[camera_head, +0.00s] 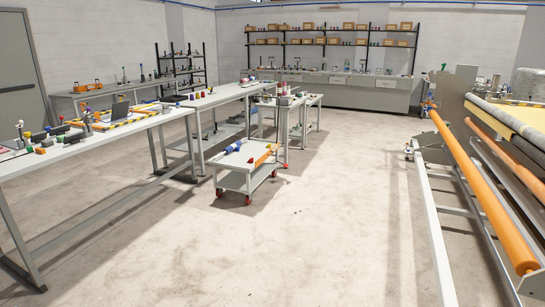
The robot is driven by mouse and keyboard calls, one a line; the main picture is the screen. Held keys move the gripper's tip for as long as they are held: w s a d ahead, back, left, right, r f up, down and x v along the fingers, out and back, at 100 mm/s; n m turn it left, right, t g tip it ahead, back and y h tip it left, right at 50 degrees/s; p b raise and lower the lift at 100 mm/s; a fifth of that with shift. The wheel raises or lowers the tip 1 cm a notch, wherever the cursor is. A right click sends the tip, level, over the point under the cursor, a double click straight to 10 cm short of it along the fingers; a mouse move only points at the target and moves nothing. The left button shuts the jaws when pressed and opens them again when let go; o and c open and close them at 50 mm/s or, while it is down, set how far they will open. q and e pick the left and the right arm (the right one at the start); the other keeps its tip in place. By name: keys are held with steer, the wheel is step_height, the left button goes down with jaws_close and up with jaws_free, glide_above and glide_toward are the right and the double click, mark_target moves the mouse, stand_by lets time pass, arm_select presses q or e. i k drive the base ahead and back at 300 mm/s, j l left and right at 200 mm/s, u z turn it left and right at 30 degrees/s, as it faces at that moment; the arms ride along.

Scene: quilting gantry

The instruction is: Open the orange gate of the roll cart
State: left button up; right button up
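A low white cart (236,181) with red wheels stands on the floor near the middle of the view; it looks like the roll cart. A blue roll (234,146) lies at the back left of its top. An orange piece (265,156) sits slantwise at the right of its top and may be the gate. It is too small to tell whether it is open or shut. Neither of my grippers is in view.
A long workbench (90,141) with tools runs along the left. Grey tables (215,97) stand behind the cart. The quilting gantry (440,235) with a long orange roller (480,190) fills the right. The floor (280,255) in front of the cart is clear.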

mark_target(271, 151)
steer(key=i+z, duration=0.2)
steer(key=i, duration=4.15)
steer(key=i+u, duration=0.1)
steer(key=i, duration=1.35)
